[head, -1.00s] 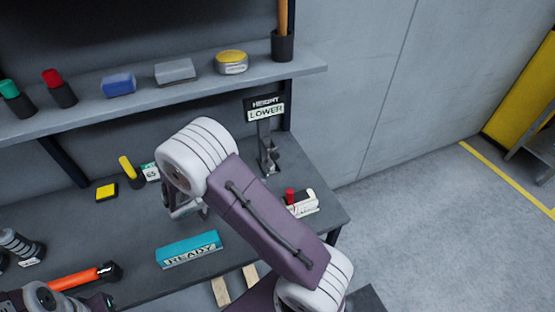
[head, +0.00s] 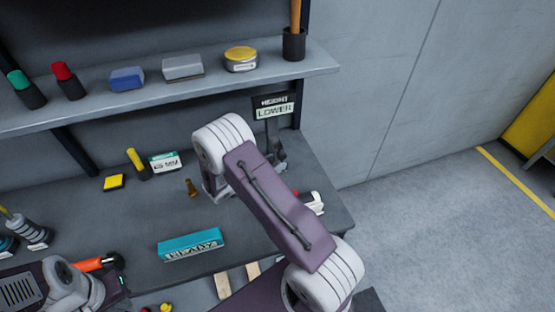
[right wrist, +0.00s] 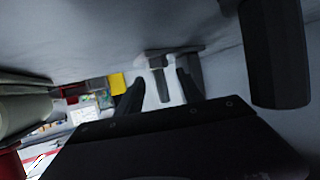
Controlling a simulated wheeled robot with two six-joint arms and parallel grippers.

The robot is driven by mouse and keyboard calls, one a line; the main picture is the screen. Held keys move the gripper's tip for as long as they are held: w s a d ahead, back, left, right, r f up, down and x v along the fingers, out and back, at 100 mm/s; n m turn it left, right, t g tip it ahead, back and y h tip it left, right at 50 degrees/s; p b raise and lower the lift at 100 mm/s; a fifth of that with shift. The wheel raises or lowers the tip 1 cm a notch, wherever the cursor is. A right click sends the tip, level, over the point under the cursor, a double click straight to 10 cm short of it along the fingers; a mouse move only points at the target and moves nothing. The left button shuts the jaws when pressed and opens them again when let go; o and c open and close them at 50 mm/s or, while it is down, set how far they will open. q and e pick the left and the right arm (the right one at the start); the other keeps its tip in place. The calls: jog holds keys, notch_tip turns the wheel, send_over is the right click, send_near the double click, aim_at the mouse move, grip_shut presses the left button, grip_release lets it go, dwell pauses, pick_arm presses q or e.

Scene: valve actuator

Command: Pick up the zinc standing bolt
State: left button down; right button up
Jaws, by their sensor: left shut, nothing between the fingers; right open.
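A grey, zinc-looking bolt (right wrist: 162,84) shows in the right wrist view, between and beyond the dark fingers of my right gripper (right wrist: 160,92). The fingers are open, and I cannot tell whether they touch it. A second grey bolt-like piece (right wrist: 193,68) is close behind the finger on the right. In the head view my right gripper (head: 213,190) is low over the bench, mostly hidden by my arm, and the zinc bolt is not visible there. A brass-coloured bolt (head: 191,187) stands just left of it. My left gripper (head: 117,286) is shut and empty at lower left.
A teal block (head: 190,244) lies near the bench's front edge. A yellow-topped marker (head: 137,162), a yellow block (head: 114,182) and a labelled box (head: 165,161) stand behind. A dark column (right wrist: 275,55) is close in the wrist view.

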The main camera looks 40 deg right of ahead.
jog(key=shift+w+d+f, duration=0.1)
jog(key=shift+d+f, duration=0.15)
jog(key=shift+d, duration=0.15)
jog(key=shift+a, duration=0.1)
grip_shut()
jog(key=shift+a+r+b, duration=0.1)
jog(key=shift+r+b, duration=0.4)
jog(key=a, duration=0.2)
jog(key=s+a+b, duration=0.1)
jog(key=a, duration=0.2)
jog(key=a+b, duration=0.1)
jog(key=a, duration=0.2)
jog(key=shift+s, duration=0.4)
notch_tip(320, 180, up, 14)
jog(key=shift+d, duration=0.25)
